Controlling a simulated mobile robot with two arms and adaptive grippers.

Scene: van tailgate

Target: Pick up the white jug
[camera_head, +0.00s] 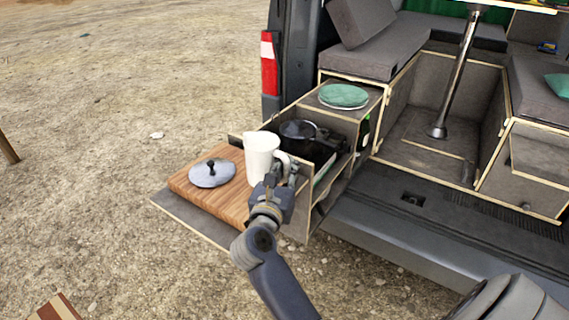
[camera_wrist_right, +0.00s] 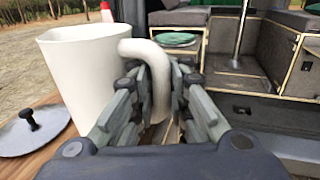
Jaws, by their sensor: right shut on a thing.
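The white jug (camera_head: 260,156) stands upright at the right edge of the wooden board, in front of the pull-out drawer. Whether its base touches the board is hidden in the head view. My right gripper (camera_head: 276,180) is at the jug's handle side. In the right wrist view the jug (camera_wrist_right: 85,75) is at the left and its handle (camera_wrist_right: 158,80) runs down between the fingers of my right gripper (camera_wrist_right: 165,90), which is shut on the handle. My left gripper is not in view.
A grey lid (camera_head: 212,174) lies on the wooden board (camera_head: 190,188), left of the jug. A dark pot (camera_head: 300,134) sits in the drawer behind it. Green plates (camera_head: 343,96) rest on the cabinet top. The van floor (camera_head: 400,215) at right is clear.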

